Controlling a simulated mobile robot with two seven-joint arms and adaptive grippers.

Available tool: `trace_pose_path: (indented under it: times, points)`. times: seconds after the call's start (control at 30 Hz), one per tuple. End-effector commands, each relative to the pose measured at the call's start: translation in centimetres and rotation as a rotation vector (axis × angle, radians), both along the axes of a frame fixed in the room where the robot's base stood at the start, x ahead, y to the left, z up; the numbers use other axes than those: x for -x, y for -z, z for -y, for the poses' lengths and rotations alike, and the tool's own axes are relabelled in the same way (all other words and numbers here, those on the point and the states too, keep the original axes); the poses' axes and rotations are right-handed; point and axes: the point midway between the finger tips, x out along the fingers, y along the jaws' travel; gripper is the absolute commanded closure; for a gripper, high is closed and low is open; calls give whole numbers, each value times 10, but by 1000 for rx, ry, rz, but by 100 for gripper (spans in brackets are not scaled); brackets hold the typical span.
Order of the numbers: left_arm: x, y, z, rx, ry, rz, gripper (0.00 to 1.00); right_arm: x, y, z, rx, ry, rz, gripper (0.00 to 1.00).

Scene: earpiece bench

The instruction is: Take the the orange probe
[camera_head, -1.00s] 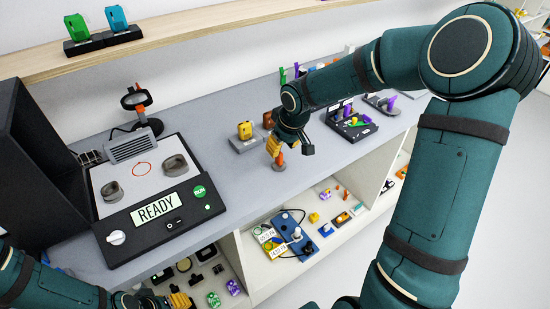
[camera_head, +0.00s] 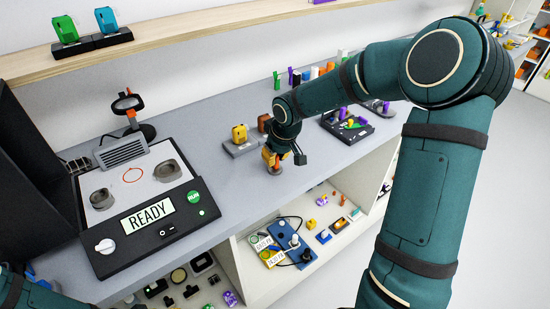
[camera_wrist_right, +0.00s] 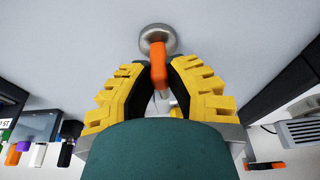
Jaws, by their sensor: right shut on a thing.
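The orange probe (camera_wrist_right: 158,62) stands upright in a round grey base on the grey bench top. In the right wrist view it lies between the two yellow-and-black fingers of my right gripper (camera_wrist_right: 157,90), which is shut on it. In the head view my right gripper (camera_head: 271,158) is low over the bench, and the fingers cover most of the probe. The round grey base (camera_head: 275,170) shows just below the fingertips. Only part of my left arm shows at the lower left; its gripper is out of view.
A grey block with a yellow piece (camera_head: 239,133) stands just left of my right gripper. A black tray (camera_head: 346,125) with small coloured parts lies to its right. The READY console (camera_head: 147,215) is at the left. Open shelves below hold several small items.

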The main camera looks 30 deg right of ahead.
Motion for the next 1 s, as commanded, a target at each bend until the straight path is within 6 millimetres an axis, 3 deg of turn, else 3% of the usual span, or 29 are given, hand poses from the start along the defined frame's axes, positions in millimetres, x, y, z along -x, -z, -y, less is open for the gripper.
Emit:
trace_pose_path:
  times: [0.37, 0.53, 0.83, 1.0]
  points:
    - [1, -6, 0, 0, 0, -2, 53, 0, -7, 0, 0, 0, 0, 100]
    - [4, -29, 0, 1, 1, -9, 53, 0, -37, 0, 0, -1, 2, 100]
    - [-11, -69, -2, -6, -23, 24, 53, 0, -91, 0, 1, -1, 2, 100]
    - [-15, -76, -3, -8, -31, 33, 53, 0, -102, 0, 0, 1, 0, 100]
